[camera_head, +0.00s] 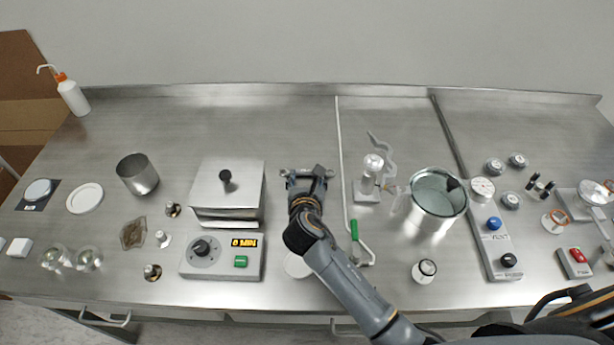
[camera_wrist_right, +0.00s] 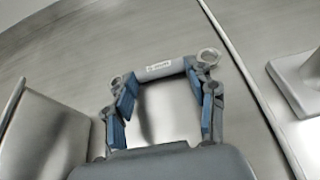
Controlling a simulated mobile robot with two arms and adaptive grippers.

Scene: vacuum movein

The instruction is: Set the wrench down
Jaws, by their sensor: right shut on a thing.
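The wrench (camera_head: 291,173) is a short grey metal bar with a ring at its end, at the middle of the steel bench in the head view. In the right wrist view the wrench (camera_wrist_right: 166,70) lies across between the two fingertips, with a small label on its bar and a ring at the right end. My right gripper (camera_head: 307,176) is shut on it, the fingers at its two ends. Whether the wrench touches the bench top I cannot tell. My left gripper is not in view.
A steel box (camera_head: 226,185) with a black knob stands left of the gripper, behind a timer unit (camera_head: 222,257). A thin pipe (camera_head: 342,150) with a green-handled part runs to the right, near a glass-and-metal stand (camera_head: 370,180) and a large metal pot (camera_head: 437,205). The bench behind the gripper is clear.

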